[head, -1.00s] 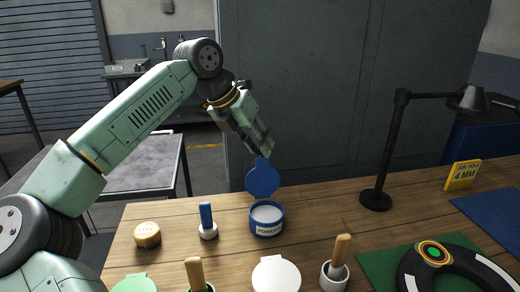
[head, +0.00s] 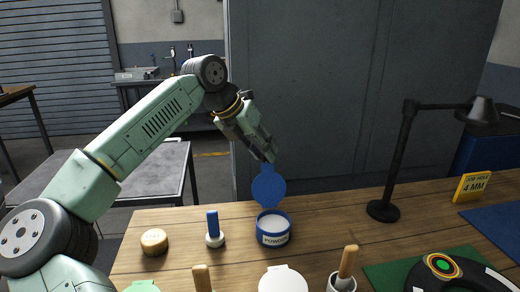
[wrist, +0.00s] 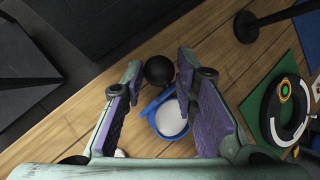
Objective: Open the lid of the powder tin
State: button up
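The powder tin (head: 273,239) is a round blue tub labelled POWDER, standing on the wooden bench with white powder showing inside. Its blue lid (head: 268,187) stands raised at the back rim, so the tin is open. In the wrist view, the tin (wrist: 169,118) shows between my fingers, with part of the blue lid (wrist: 158,98) beside its rim. My gripper (head: 267,156) is just above the top of the lid; whether it touches is unclear. The wrist view shows my gripper (wrist: 160,75) with its purple-padded fingers wide apart and nothing held.
A blue-handled brush (head: 213,230) and a wooden puck (head: 154,242) stand left of the tin. A white-lidded pot (head: 284,280) and wooden-handled tools (head: 347,263) are in front. A black lamp (head: 384,210) stands right. An unidentified black ball (wrist: 158,70) shows between the fingers.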

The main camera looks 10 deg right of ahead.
jog(key=o, duration=0.4)
jog(key=shift+w+d+f, duration=0.1)
jog(key=shift+d+f, duration=0.45)
jog(key=shift+d, duration=0.2)
jog(key=shift+o, duration=0.3)
jog(key=shift+a+r, duration=0.1)
jog(key=shift+a, duration=0.1)
jog(key=shift+a+r, duration=0.1)
jog(key=shift+a, duration=0.05)
jog(key=shift+a+r, duration=0.15)
jog(key=shift+r, duration=0.1)
jog(key=v, duration=1.1)
jog(key=shift+r, duration=0.15)
